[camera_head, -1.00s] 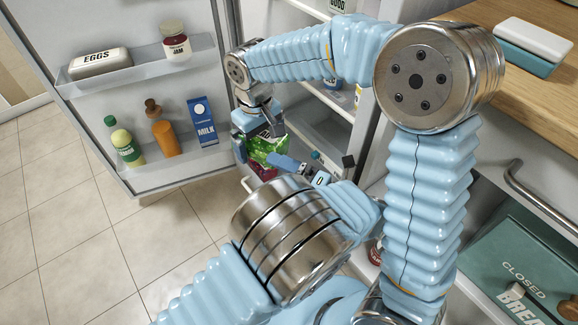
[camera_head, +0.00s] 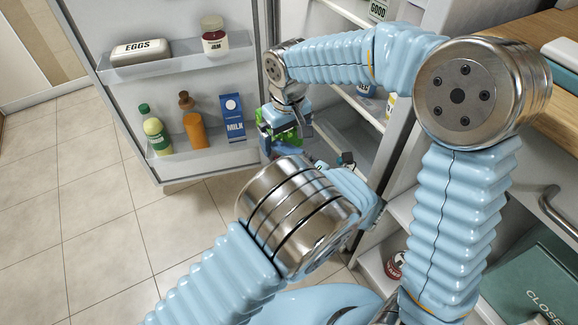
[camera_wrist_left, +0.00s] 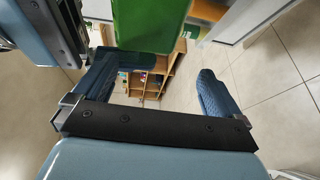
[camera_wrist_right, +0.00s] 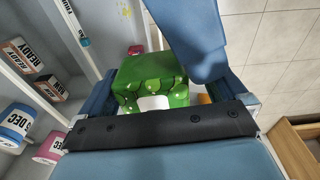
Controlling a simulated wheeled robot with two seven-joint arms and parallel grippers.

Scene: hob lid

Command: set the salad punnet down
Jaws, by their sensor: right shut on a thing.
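The salad punnet, a green printed pack (camera_wrist_right: 150,82), sits between the fingers of my right gripper (camera_wrist_right: 150,88) in the right wrist view. My right gripper is shut on it. In the head view the punnet (camera_head: 264,132) hangs below that gripper, partly hidden by it, in front of the open fridge. My left gripper (camera_head: 329,162) is open and empty, just below and right of it. In the left wrist view its fingers (camera_wrist_left: 170,85) stand wide apart, and a green surface (camera_wrist_left: 152,22), seemingly the punnet, shows beyond one finger.
The open fridge door (camera_head: 175,172) holds eggs (camera_head: 140,47), jam (camera_head: 214,34), bottles and milk (camera_head: 232,117) on its racks. Fridge shelves (camera_head: 345,140) lie right of my right gripper. Several labelled goods (camera_wrist_right: 22,58) stand on shelves in the right wrist view. Floor at left is clear.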

